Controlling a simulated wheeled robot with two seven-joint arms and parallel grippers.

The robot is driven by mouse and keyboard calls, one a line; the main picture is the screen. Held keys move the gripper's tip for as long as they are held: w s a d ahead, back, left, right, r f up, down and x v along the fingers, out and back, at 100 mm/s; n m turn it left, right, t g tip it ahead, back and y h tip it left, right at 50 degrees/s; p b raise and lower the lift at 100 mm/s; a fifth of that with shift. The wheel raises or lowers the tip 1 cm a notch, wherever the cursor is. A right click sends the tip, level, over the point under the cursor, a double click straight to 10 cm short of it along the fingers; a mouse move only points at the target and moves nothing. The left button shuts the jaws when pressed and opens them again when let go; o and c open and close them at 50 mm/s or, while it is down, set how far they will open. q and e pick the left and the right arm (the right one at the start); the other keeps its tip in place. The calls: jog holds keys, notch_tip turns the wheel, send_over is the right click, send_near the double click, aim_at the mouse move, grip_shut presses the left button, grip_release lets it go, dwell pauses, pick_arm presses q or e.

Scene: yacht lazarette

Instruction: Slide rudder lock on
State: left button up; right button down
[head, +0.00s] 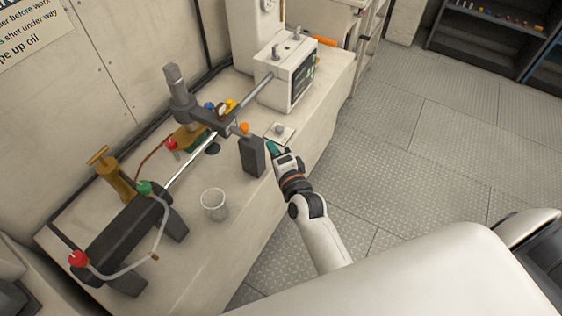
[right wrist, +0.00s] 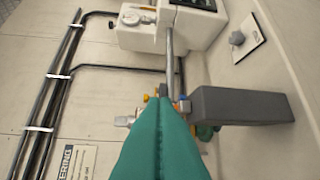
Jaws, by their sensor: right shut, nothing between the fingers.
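A dark grey upright block (head: 253,157) stands on the white bench and may be the rudder lock; I cannot be sure. An orange knob (head: 244,128) shows at its top. Behind it is a dark grey tiller arm (head: 205,117) with a square post, and a steel rod (head: 190,160) runs from the black cylinder (head: 125,225). My right gripper (head: 272,148), with teal fingers, is shut and empty just right of the block. In the right wrist view its shut fingers (right wrist: 161,100) point toward the rod, with the grey block (right wrist: 240,105) on their right. My left gripper is out of view.
A white control box (head: 285,72) stands at the back of the bench. A clear cup (head: 214,204) sits near the front edge, and a brass pump (head: 113,175) is at the left. A small plate with a knob (head: 279,129) lies beyond my gripper. The floor at right is clear.

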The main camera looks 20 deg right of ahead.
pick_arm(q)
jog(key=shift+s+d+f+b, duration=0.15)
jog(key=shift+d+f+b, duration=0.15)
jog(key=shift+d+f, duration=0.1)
pick_arm(e)
jog(key=s, duration=0.4)
jog(key=shift+s+d+r, duration=0.25)
jog(key=shift+s+r, duration=0.05)
jog(key=shift+d, duration=0.1)
